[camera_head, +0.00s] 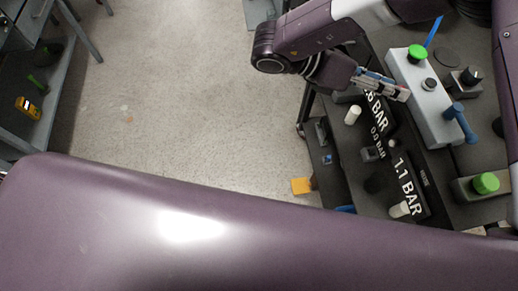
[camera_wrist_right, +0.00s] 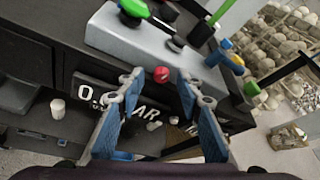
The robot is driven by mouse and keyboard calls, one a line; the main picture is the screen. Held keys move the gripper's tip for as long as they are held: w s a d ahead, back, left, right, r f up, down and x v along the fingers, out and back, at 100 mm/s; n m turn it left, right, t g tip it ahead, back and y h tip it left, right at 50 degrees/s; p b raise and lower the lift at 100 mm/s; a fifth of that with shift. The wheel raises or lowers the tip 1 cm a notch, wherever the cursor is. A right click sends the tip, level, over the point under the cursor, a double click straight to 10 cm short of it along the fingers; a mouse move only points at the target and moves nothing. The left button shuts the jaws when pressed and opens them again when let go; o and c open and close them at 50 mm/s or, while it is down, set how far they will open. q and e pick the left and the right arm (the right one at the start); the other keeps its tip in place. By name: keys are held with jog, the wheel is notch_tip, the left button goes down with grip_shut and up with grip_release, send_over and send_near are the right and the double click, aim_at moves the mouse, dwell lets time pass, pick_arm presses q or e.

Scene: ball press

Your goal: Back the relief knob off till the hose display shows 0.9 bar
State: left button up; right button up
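My right gripper (camera_head: 385,86) is over the left edge of the grey block (camera_head: 423,100), beside the displays. In the right wrist view its blue-padded fingers (camera_wrist_right: 158,90) are apart with nothing between them. A small red round part (camera_wrist_right: 161,74) shows just beyond the tips, near the block's edge; I cannot tell whether it is the relief knob. One display (camera_head: 408,185) reads 1.1 BAR, another (camera_head: 378,141) 0.0 BAR. A third (camera_head: 377,112) ends in .6 BAR, partly hidden by my gripper. Their small labels are too blurred to tell which is the hose display. My left gripper is out of view.
Green knobs stand on the block (camera_head: 417,52) and on a box at right (camera_head: 486,183). A blue lever (camera_head: 460,122) and a black knob (camera_head: 471,76) stand close by. White cylinders (camera_head: 352,115) are near the displays. Open floor (camera_head: 190,110) lies left.

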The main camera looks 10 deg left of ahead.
jog(key=s+a+r+m+b, duration=0.1)
jog(key=s+a+r, duration=0.15)
jog(key=a, duration=0.55)
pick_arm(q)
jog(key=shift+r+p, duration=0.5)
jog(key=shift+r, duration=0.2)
pick_arm(e)
jog(key=s+a+f+n+g+y, duration=0.4)
jog(key=s+a+f+g+y, duration=0.2)
jog(key=s+a+f+y, duration=0.3)
jog(key=shift+s+a+f, duration=2)
jog(key=shift+s+a, duration=0.05)
jog(key=shift+a, duration=1.35)
